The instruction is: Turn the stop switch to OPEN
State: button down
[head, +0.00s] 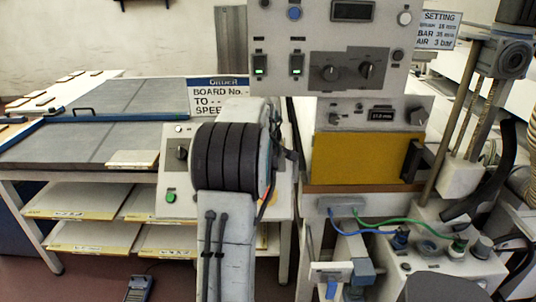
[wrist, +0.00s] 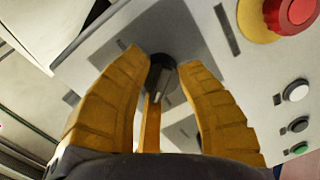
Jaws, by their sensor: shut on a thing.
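In the wrist view, my gripper (wrist: 163,66) has its yellow fingers closed around a dark rotary knob (wrist: 160,84) on a grey plate of a light panel. I take this knob to be the stop switch; no marking at it is readable, so its setting cannot be told. In the head view my arm hides the gripper and the held knob. The arm reaches in front of a light control box (head: 172,178), which has another dark knob (head: 181,153) on its left part.
In the head view, an upper control panel (head: 330,30), a mustard-coloured door (head: 360,158) and hoses stand right of my arm.

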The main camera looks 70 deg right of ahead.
jog(key=c, duration=1.1)
grip_release()
jog(key=shift+w, duration=0.25)
jog(key=o, duration=0.3)
jog(key=shift+s, duration=0.1)
jog(key=v, duration=1.2)
jog(key=shift+d, duration=0.1)
